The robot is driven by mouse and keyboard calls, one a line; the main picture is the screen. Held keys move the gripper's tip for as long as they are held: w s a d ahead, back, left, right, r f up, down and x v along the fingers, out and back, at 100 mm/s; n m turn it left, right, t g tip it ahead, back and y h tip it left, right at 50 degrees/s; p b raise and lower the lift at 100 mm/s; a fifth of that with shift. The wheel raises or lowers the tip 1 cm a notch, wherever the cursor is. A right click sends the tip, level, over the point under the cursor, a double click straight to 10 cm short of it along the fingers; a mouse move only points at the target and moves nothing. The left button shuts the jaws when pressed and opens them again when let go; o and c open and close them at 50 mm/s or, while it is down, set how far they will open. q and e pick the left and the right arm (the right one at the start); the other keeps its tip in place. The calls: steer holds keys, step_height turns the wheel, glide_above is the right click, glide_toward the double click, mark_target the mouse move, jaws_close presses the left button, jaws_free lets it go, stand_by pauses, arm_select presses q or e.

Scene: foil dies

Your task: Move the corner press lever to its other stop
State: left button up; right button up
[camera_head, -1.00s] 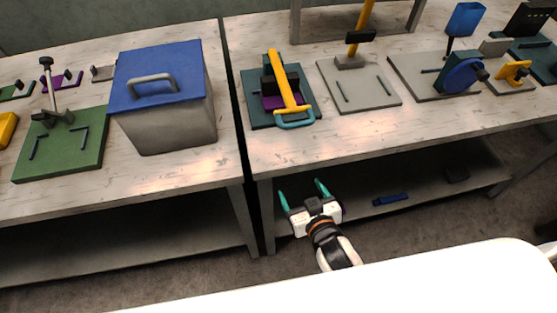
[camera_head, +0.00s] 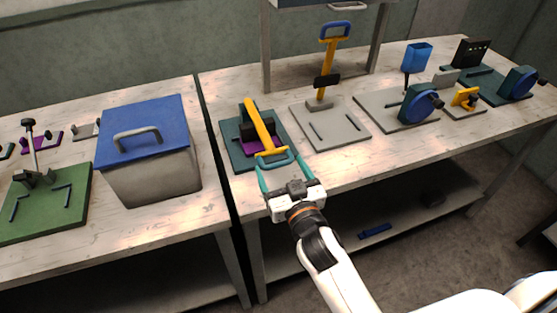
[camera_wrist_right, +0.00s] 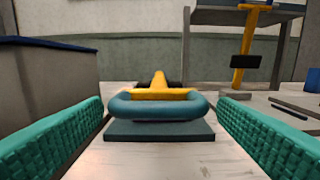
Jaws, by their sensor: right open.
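A press with a yellow lever (camera_head: 259,126) stands on a dark teal plate (camera_head: 235,150) near the bench's front edge, with a purple block under the lever. The lever lies low, and its teal loop handle (camera_head: 277,160) points toward me. The handle also shows in the right wrist view (camera_wrist_right: 158,106), centred ahead. My right gripper (camera_head: 278,163) is open, its teal fingers on either side of the handle's near end. In the right wrist view, gaps show between the handle and both fingers. Which press the task calls the corner press, I cannot tell for sure. My left gripper is not in view.
A grey bin with a blue lid (camera_head: 145,130) stands left of the press. Right of it, a grey plate (camera_head: 335,135) bears an upright yellow lever with a blue handle (camera_head: 335,30). A shelf frame (camera_head: 266,50) rises behind. A blue crank wheel (camera_head: 417,103) stands farther right.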

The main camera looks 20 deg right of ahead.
steer(key=shift+w, duration=1.2)
